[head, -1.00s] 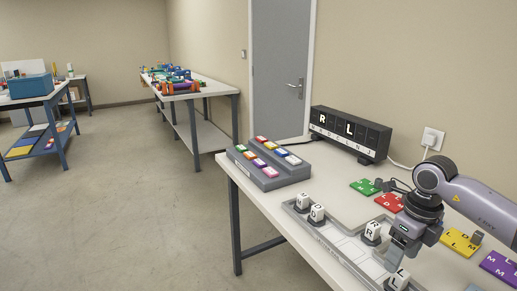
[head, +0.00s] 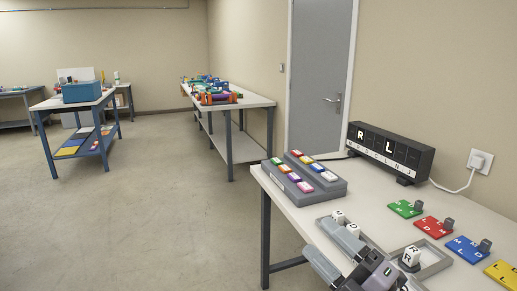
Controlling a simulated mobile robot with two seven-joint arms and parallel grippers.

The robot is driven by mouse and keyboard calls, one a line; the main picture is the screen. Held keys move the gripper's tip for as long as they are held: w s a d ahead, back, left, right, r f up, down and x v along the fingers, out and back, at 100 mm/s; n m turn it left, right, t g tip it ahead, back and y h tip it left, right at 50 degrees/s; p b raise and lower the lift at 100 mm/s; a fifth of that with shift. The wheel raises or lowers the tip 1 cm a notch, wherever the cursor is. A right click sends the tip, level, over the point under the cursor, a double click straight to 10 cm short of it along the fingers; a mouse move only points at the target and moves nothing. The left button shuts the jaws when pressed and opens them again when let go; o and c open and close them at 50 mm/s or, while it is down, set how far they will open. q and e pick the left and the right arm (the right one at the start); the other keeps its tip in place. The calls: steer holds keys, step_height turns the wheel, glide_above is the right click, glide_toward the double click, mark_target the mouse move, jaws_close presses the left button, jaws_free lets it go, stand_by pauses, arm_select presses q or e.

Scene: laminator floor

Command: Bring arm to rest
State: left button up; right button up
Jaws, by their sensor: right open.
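My right gripper (head: 324,241) is low in the head view, near the front edge of the white table (head: 283,205). Its two grey fingers point up and left and stand apart, with nothing seen between them. It hides part of the grey tray (head: 436,262) and some of what lies there. A white letter cube marked R (head: 411,256) sits in the tray to the right of the gripper. Another white cube (head: 338,217) shows just beyond the fingers. My left gripper is out of view.
A grey stepped rack (head: 323,186) holds coloured blocks. A black display (head: 389,151) showing R and L stands at the back. Green (head: 404,209), red (head: 433,227), blue (head: 466,250) and yellow (head: 502,273) letter plates lie at right. Open floor lies left.

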steer(key=s+d+f+m+g+h, duration=0.1)
steer(key=s+d+f+m+h, duration=0.2)
steer(key=d+f+m+h, duration=0.55)
steer(key=s+d+f+m+g+h, duration=0.15)
steer(key=d+f+m+h, duration=0.4)
steer(key=m, duration=0.55)
steer(key=s+a+f+m+g, duration=0.1)
steer(key=s+f+m+g, duration=0.1)
steer(key=s+f+g, duration=0.6)
steer(key=s+a+f+m+g, duration=0.1)
steer(key=s+f+m+g, duration=0.15)
steer(key=s, duration=0.85)
steer(key=w+a+f+n+t+y+p, duration=0.1)
steer(key=w+a+f+t+p, duration=0.1)
steer(key=w+f+t, duration=0.3)
steer(key=shift+w+a+f+t+y+p, duration=0.3)
steer(key=shift+w+a+f+t+y, duration=0.15)
steer(key=shift+f+t, duration=0.7)
steer(key=shift+f, duration=0.1)
